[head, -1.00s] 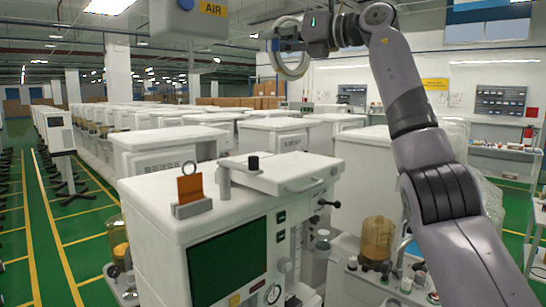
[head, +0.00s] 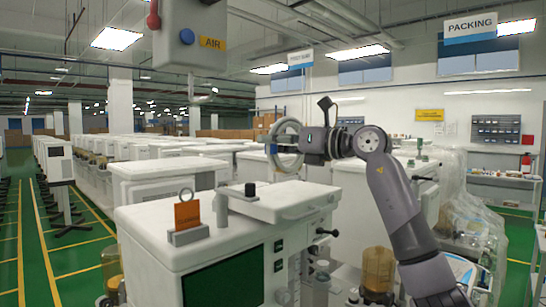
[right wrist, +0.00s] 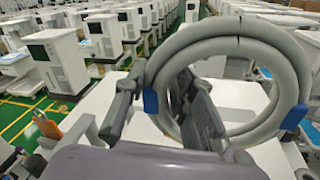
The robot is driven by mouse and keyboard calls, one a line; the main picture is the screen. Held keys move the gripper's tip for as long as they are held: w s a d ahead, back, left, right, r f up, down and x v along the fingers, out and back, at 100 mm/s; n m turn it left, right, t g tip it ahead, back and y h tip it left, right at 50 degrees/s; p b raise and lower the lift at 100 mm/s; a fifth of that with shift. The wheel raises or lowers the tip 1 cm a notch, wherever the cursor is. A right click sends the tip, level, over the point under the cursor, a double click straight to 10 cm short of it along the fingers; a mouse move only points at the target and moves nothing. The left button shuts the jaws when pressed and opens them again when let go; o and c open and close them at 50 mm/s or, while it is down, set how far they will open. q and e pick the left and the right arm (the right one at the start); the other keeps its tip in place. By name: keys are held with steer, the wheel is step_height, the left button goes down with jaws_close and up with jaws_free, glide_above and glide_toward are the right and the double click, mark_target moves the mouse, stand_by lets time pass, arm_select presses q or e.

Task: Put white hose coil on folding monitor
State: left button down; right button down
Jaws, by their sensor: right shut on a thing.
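The white hose coil (head: 271,149), a ring of pale hose, hangs upright in my right gripper (head: 286,143). In the right wrist view the coil (right wrist: 225,28) shows several turns with blue bands, and the gripper's dark fingers (right wrist: 165,105) are shut on it. What looks like the folding monitor, a flat white panel (head: 285,203), lies folded down on top of the nearest anaesthesia cart (head: 160,240). The gripper and coil are above and behind this panel in the head view, with a gap between them. My left gripper is not in view.
A grey AIR box (head: 190,35) hangs above. Rows of white carts fill the background. A green aisle (head: 85,245) runs at left.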

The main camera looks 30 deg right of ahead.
mark_target(273, 156)
step_height(273, 156, down, 3)
steer(key=shift+f, duration=0.1)
stand_by(0.3)
steer(key=shift+f, duration=0.2)
steer(key=c, duration=1.3)
jaws_free()
steer(key=shift+c, duration=0.2)
